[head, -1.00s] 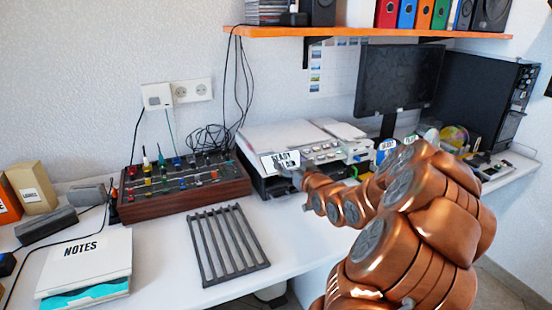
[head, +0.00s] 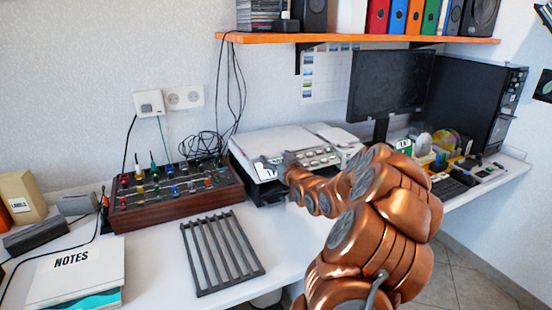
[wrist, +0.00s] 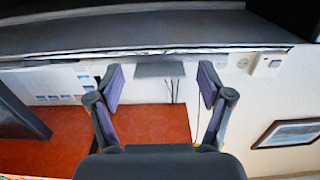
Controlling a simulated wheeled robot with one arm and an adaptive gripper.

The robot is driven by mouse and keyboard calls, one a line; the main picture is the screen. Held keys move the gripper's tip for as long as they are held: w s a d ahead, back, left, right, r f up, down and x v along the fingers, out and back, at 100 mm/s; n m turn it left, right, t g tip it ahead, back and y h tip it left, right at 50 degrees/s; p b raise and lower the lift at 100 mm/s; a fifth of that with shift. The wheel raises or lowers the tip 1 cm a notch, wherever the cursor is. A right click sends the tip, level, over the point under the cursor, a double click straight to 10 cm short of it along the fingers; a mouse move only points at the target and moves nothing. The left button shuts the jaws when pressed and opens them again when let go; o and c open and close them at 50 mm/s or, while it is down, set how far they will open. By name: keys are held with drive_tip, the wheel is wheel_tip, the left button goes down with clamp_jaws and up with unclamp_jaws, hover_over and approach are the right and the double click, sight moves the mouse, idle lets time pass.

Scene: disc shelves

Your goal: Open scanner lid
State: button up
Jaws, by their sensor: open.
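The scanner, a pale flat-topped machine with a dark lower body, stands on the desk in the head view. Its light lid (head: 275,140) looks down and flat. My gripper (head: 266,168) is at the scanner's front left edge, and my copper arm hides part of the front. I cannot tell whether the fingers touch the lid. In the wrist view my gripper (wrist: 161,82) is open, with two dark, purple-padded fingers spread apart and nothing held. A dark surface with a pale edge crosses the top of that view; I cannot tell which part it is.
A brown knob box (head: 175,195) stands left of the scanner. A dark slatted rack (head: 221,252) and a notes book (head: 75,270) lie in front. A monitor (head: 390,85) stands behind, under an orange shelf (head: 400,39). Bare desk shows around the rack.

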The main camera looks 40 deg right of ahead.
drive_tip(key=shift+c, duration=0.3)
clamp_jaws()
idle(0.6)
